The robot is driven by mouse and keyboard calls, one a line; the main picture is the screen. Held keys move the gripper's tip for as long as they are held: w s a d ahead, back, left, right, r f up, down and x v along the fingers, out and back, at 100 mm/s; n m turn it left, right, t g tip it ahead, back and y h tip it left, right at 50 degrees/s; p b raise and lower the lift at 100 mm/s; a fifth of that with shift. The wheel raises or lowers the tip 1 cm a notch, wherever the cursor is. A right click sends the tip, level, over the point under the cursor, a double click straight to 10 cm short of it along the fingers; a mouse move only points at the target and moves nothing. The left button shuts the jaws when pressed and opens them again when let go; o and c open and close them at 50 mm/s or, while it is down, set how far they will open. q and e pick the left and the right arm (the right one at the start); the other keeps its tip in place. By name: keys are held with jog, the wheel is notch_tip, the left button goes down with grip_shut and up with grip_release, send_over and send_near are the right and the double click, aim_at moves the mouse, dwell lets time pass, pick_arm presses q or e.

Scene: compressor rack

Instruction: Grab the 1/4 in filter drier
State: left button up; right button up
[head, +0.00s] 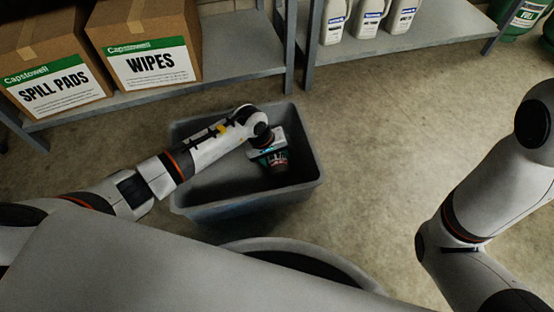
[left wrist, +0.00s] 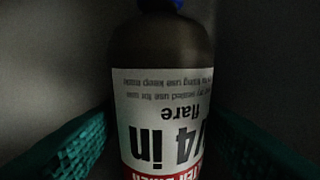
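The 1/4 in filter drier (left wrist: 160,75) fills the middle of the left wrist view. It is a dark cylinder with a blue cap at the top edge and a white label reading "1/4 in flare" upside down. My left gripper (left wrist: 160,122) is open, with one teal finger on each side of the drier; the fingertips look very close to its sides, and contact is unclear. In the head view my left gripper (head: 272,155) reaches down inside a grey bin, mostly hiding what is under it. My right gripper is out of view; only the right arm shows.
The grey bin (head: 250,207) has raised walls around my left gripper. Behind it stand metal shelves (head: 240,60) with cardboard boxes (head: 150,45) and white jugs (head: 369,18). Floor right of the bin is clear.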

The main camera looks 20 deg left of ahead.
pick_arm(q)
jog(key=c, duration=0.7)
jog(key=shift+o, duration=0.2)
jog(key=shift+r, duration=0.1)
